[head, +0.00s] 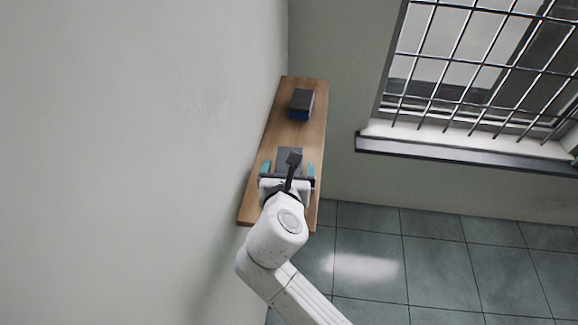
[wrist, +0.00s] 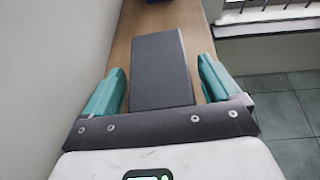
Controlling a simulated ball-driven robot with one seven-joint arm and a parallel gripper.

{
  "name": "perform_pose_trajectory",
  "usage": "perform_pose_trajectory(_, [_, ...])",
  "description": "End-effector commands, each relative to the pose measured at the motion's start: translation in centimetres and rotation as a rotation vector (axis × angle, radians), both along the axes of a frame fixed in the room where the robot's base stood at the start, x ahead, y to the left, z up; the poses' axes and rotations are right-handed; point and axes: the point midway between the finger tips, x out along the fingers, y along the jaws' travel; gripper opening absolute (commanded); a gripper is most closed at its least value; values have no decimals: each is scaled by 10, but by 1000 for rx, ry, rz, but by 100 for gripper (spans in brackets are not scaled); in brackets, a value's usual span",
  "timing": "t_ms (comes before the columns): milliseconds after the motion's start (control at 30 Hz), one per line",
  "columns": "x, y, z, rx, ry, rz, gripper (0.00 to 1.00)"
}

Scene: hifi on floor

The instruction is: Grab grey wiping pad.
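The grey wiping pad (wrist: 161,70) is a dark grey flat block lying on the wooden shelf. In the head view the pad (head: 290,155) shows just beyond my gripper, partly covered by it. My gripper (wrist: 162,75) has two teal fingers spread wide, one on each side of the pad. In the wrist view a gap shows between each finger and the pad, so nothing is held. My gripper (head: 288,168) is over the near half of the shelf in the head view. How high the fingers are above the wood I cannot tell.
The narrow wooden shelf (head: 309,142) runs along the pale wall (head: 150,150). A dark box with a blue lower part (head: 301,104) stands toward its far end. A barred window (head: 480,65) with a sill (head: 465,150) is at the right. Tiled floor (head: 440,260) lies below, open.

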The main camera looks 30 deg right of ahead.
Motion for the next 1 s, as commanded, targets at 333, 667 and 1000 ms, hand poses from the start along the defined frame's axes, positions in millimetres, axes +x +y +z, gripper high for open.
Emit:
perform_pose_trajectory(333, [0,0,0,0,0,0,56])
perform_pose_trajectory(667, [0,0,0,0,0,0,38])
perform_pose_trajectory(1000, [0,1,16,1,-4,0,38])
